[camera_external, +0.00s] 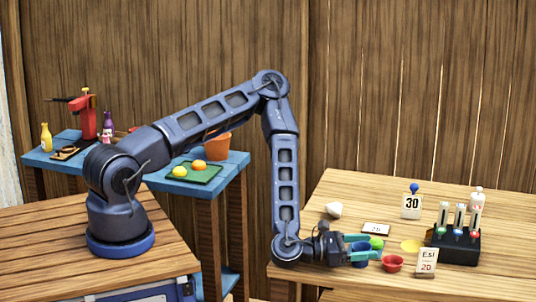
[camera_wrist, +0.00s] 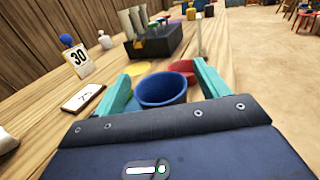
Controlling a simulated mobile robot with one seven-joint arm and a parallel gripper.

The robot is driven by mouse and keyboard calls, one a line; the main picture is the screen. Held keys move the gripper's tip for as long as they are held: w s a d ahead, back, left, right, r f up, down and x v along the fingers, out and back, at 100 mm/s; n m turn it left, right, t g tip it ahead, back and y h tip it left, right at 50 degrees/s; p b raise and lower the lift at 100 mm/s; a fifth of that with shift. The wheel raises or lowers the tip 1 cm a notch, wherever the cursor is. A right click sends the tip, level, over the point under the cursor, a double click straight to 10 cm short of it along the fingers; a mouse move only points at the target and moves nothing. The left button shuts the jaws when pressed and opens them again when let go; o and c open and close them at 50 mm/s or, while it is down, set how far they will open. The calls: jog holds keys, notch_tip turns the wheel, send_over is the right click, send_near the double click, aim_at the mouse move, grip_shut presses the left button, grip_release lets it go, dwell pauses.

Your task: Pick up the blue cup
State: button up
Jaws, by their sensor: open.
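The blue cup (camera_external: 360,254) stands on the right wooden table, partly hidden by my gripper in the external view. In the wrist view the blue cup (camera_wrist: 162,90) shows its open, empty top between the two teal fingers. My gripper (camera_external: 372,246) is low over the table and points right. It is open, with one finger on each side of the cup. In the wrist view my gripper (camera_wrist: 162,72) shows a small gap beside the cup on the right. Contact on the left cannot be told.
A red bowl (camera_external: 393,263) stands just past the fingertips. A yellow disc (camera_external: 411,246), a card (camera_external: 428,262), a number 30 sign (camera_external: 411,206) and a black rack (camera_external: 455,246) are beyond. A flat tag (camera_external: 376,229) and a white lump (camera_external: 334,210) lie behind my gripper.

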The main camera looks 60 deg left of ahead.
jog(key=shift+w+d, duration=0.25)
jog(key=shift+w, duration=0.45)
jog(key=shift+c, duration=0.2)
jog(key=c, duration=1)
